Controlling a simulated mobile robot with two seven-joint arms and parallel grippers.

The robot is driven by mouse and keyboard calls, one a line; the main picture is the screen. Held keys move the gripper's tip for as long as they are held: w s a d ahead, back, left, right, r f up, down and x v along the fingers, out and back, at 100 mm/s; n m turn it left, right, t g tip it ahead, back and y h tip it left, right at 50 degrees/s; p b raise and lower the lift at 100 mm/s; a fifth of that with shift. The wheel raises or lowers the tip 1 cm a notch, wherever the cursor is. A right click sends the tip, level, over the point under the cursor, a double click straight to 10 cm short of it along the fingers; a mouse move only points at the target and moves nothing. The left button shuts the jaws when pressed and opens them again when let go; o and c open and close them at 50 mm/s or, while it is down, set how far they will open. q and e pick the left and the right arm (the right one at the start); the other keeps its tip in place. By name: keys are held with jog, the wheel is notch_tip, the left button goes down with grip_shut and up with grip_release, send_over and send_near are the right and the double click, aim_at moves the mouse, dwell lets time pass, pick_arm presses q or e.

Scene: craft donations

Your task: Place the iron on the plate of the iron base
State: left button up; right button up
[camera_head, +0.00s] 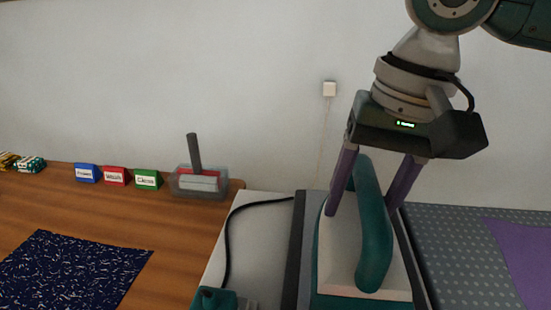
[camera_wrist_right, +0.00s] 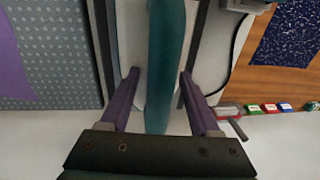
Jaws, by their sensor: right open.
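The iron has a teal handle (camera_head: 373,245) and a white body (camera_head: 338,265) with teal edges. It sits at the front right of the head view, over a dark grey plate with raised edges (camera_head: 296,250), which I take to be the iron base. My right gripper (camera_head: 361,208) points down with its purple fingers open on either side of the handle. In the right wrist view the handle (camera_wrist_right: 165,60) runs between the fingers (camera_wrist_right: 158,78), with gaps on both sides. The iron's underside is hidden, so I cannot tell how it rests. My left gripper is not in view.
A black cord (camera_head: 228,235) lies on the pale surface left of the iron. A teal part (camera_head: 212,299) is at the lower edge. Blue, red and green labelled blocks (camera_head: 116,176) and a grey-handled tool in a clear tray (camera_head: 198,183) stand near the wall. A dotted grey mat (camera_head: 460,250) lies right.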

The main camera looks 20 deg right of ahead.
jog(key=shift+r, duration=0.1)
notch_tip(320, 180, up, 12)
jog(key=s+d+p, duration=0.1)
jog(key=p, duration=0.1)
jog(key=shift+s, duration=0.15)
jog(key=shift+d, duration=0.1)
